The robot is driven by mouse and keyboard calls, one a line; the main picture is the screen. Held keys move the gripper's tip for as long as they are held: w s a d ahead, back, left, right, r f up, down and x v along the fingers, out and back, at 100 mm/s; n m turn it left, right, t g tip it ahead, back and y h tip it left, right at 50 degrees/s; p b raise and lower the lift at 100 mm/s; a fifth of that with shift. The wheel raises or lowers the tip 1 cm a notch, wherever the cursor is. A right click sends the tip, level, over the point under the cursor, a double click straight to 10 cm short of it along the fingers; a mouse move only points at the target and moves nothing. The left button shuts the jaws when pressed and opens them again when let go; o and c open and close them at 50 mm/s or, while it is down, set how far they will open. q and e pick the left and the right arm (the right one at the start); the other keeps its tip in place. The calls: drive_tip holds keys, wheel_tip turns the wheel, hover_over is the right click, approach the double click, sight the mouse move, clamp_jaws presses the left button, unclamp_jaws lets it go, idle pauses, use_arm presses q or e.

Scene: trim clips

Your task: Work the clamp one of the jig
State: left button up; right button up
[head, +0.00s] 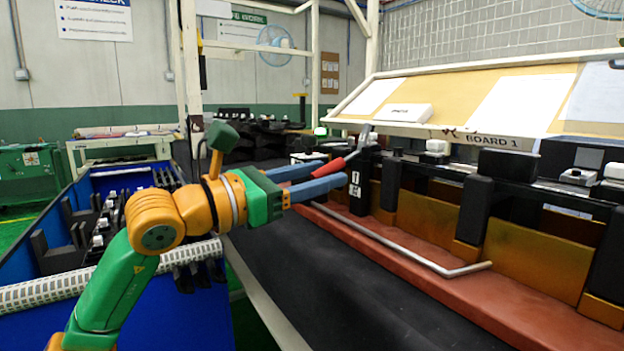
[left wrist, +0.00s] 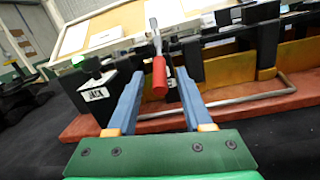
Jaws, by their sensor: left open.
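The jig's clamp one has a red-gripped handle (head: 329,168) on a metal lever, beside a black block with a white label marked 1 (head: 355,184). In the left wrist view the red handle (left wrist: 159,77) stands between the two blue fingers, with a gap visible on each side. My left gripper (head: 334,172) is open around the handle, holding nothing. The near finger hides part of the clamp's lower area in the head view. My right gripper is not in view.
The jig's red-brown base (head: 480,290) carries a bent metal rod (head: 400,243) and gold panels. More black clamp posts (head: 474,210) stand to the right. A sloping board (head: 500,95) rises behind. A blue bin (head: 190,310) with dark parts is at the left. The dark mat in front is clear.

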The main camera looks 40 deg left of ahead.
use_arm(q)
drive_tip(key=b+v, duration=0.2)
drive_tip(key=v, duration=0.1)
drive_tip(key=shift+s+a+f, duration=0.1)
drive_tip(key=shift+s+f, duration=0.05)
drive_tip(key=shift+f, duration=0.25)
drive_tip(key=shift+r+b+v, duration=0.2)
drive_tip(key=shift+b+v, duration=0.25)
drive_tip(key=shift+v, duration=0.35)
drive_tip(key=shift+r+b+v, duration=0.2)
drive_tip(key=shift+b+v, duration=0.2)
drive_tip(key=shift+v, duration=0.45)
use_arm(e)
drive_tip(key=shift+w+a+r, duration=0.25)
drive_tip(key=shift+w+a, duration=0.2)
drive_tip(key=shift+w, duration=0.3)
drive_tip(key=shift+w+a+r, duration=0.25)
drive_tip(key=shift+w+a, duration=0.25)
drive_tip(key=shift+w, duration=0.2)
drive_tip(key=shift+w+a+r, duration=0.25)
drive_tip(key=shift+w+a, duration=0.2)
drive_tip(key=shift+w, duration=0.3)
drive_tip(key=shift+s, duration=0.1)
